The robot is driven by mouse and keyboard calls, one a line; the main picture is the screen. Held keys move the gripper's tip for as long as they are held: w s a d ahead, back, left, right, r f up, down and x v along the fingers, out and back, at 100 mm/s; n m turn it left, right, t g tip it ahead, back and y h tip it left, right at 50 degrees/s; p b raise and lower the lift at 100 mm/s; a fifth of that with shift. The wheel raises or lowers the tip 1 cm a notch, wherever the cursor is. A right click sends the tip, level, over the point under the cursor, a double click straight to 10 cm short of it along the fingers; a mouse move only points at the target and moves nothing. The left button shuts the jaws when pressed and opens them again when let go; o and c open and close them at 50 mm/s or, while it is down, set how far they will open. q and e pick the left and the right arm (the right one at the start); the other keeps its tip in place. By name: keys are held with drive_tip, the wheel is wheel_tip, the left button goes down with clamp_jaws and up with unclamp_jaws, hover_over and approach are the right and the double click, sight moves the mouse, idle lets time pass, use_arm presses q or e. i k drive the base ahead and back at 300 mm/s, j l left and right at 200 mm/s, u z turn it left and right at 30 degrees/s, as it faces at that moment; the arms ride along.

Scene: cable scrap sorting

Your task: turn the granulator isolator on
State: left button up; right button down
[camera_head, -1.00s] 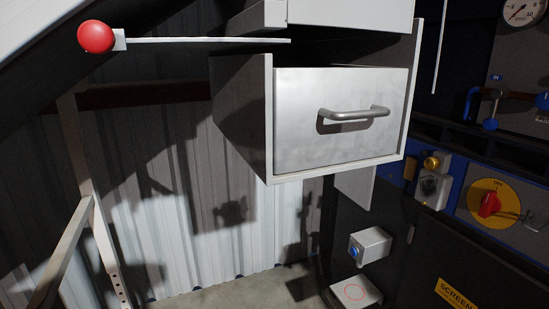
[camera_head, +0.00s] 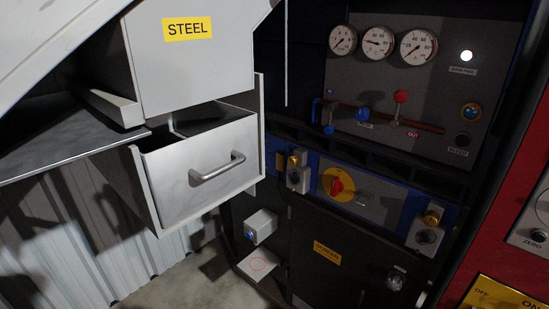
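A red rotary switch knob (camera_head: 338,186) sits on a round yellow plate on the blue panel strip right of the drawer. Its lettering and setting are too small to read. At the bottom right corner, a second yellow plate (camera_head: 503,296) lettered OFF and ON shows on a red cabinet; its lower part is cut off by the frame edge. No label that I can read tells which one is the granulator isolator. Neither of my grippers is in view.
A metal drawer (camera_head: 205,182) stands partly open under a bin labelled STEEL (camera_head: 188,30). A dark panel with several gauges (camera_head: 378,43) and valve levers (camera_head: 361,114) is above the switch. The red cabinet (camera_head: 490,215) is at the right. Bare floor (camera_head: 165,290) shows at the lower left.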

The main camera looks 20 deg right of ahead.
sight(337, 185)
drive_tip(key=z, duration=1.25)
